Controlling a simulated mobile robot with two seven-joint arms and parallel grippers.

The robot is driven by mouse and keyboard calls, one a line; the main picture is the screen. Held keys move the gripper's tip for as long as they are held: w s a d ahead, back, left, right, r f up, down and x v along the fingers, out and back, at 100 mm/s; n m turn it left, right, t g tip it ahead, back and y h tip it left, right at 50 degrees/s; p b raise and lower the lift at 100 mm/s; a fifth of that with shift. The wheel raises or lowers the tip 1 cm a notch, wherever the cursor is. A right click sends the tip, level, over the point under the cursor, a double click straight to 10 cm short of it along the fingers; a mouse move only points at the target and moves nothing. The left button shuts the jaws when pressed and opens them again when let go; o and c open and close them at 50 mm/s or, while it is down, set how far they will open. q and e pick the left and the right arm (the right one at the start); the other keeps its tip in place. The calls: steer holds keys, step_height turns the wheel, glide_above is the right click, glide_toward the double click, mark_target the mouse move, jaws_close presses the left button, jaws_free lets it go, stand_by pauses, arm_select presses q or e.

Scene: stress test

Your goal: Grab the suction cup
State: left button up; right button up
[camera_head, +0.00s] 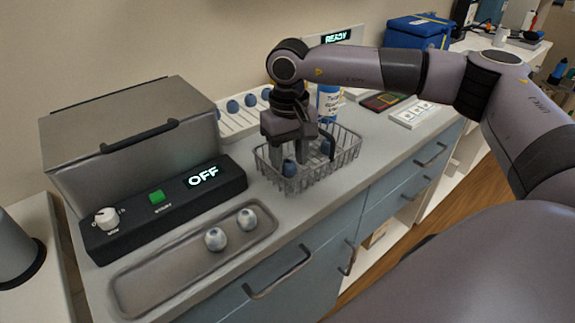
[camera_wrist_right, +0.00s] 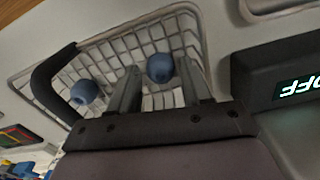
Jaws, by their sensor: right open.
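A wire basket (camera_head: 345,157) on the counter holds two blue suction cups. One suction cup (camera_head: 289,168) is at the basket's left side, and it also shows in the right wrist view (camera_wrist_right: 160,68). The other suction cup (camera_head: 326,147) is farther right in the basket and also shows in the wrist view (camera_wrist_right: 84,93). My right gripper (camera_head: 290,156) points down into the basket, open. In the wrist view, the first cup appears between its fingertips (camera_wrist_right: 157,76); I cannot tell if they touch it. My left gripper is not in view.
A grey tray (camera_head: 150,282) with two pale bluish cups lies in front of the machine (camera_head: 165,205) reading OFF. A white rack (camera_head: 237,122) with several blue cups, a blue bottle (camera_head: 328,103) and the READY display (camera_head: 336,37) stand behind. The counter's right part holds small trays.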

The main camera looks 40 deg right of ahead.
steer(key=shift+f, duration=0.75)
steer(key=c, duration=0.8)
steer(key=shift+r, duration=0.1)
